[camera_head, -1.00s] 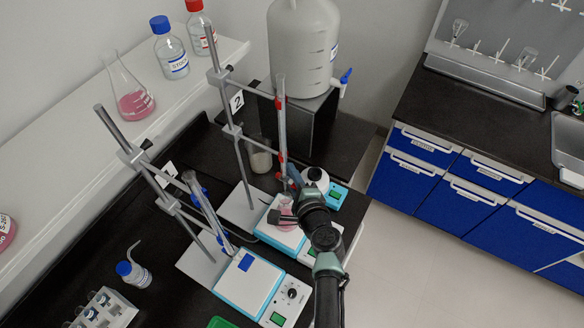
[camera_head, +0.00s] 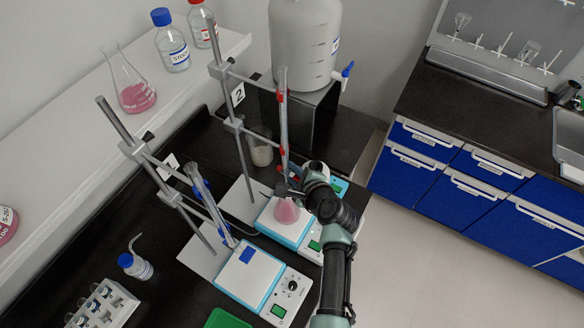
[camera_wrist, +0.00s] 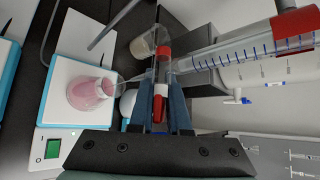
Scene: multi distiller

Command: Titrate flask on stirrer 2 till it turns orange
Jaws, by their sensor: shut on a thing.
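The flask (camera_head: 287,211) with pink liquid stands upright on the white plate of stirrer 2 (camera_head: 283,229). In the wrist view the flask (camera_wrist: 93,91) sits to the left on the white stirrer top (camera_wrist: 70,115). The burette (camera_head: 283,115) at the stand marked 2 hangs above the flask; its graduated tube (camera_wrist: 245,55) crosses the wrist view at upper right. My gripper (camera_head: 288,188) is at the burette's lower end. In the wrist view my gripper (camera_wrist: 161,108) is shut on the red stopcock (camera_wrist: 158,103). Its exact turn is hard to tell.
Stirrer 1 (camera_head: 247,273) with its tilted burette stands in front to the left. A large carboy (camera_head: 304,45) stands behind on a black stand. A beaker (camera_head: 261,152) stands behind stirrer 2. A tube rack (camera_head: 103,304) is at lower left. A shelf holds bottles and flasks.

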